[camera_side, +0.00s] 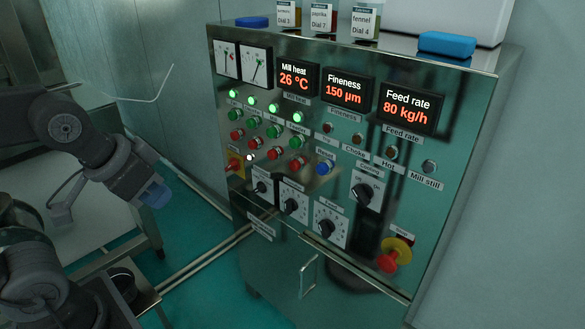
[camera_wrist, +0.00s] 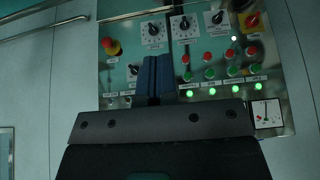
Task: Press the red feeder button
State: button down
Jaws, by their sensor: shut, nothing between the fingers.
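The red feeder button (camera_side: 297,163) is a small red push button on the steel control panel, at the right end of the red row, below the green button of its column. In the wrist view it appears to be the leftmost red button (camera_wrist: 186,59), just right of my fingers. My gripper (camera_side: 157,194) has blue fingers and hangs left of the panel in the side view, clearly apart from it. In the wrist view my gripper (camera_wrist: 158,58) is shut and empty, and its fingers hide part of the panel.
The blue reset button (camera_side: 324,168) sits right of the feeder button. Rotary dials (camera_side: 291,205) lie below. A red mushroom stop (camera_side: 393,255) sticks out at lower right. Green buttons (camera_side: 298,141) and lit green lamps (camera_side: 297,117) lie above. Open space separates my gripper and the panel.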

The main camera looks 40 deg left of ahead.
aim_at(294, 166)
jog(key=w+d+f+n+h, duration=0.2)
jog(key=w+d+n+h, duration=0.15)
jog(key=w+n, duration=0.35)
jog(key=w+d+f+n+h, duration=0.1)
jog(key=w+d+n+h, duration=0.1)
jog(key=w+n+h, duration=0.5)
jog(key=w+a+f+n+t+y, duration=0.3)
jog(key=w+a+f+n+y, duration=0.2)
jog(key=w+a+f+n, duration=0.5)
notch_tip(294, 166, down, 3)
jog(key=a+n, duration=0.1)
jog(key=n, duration=0.5)
jog(key=shift+w+a+f+t, duration=0.2)
jog(key=shift+a+t, duration=0.05)
jog(key=shift+t, duration=0.05)
jog(key=shift+w, duration=0.1)
jog(key=w, duration=0.8)
jog(key=shift+w, duration=0.3)
jog(key=shift+w, duration=0.15)
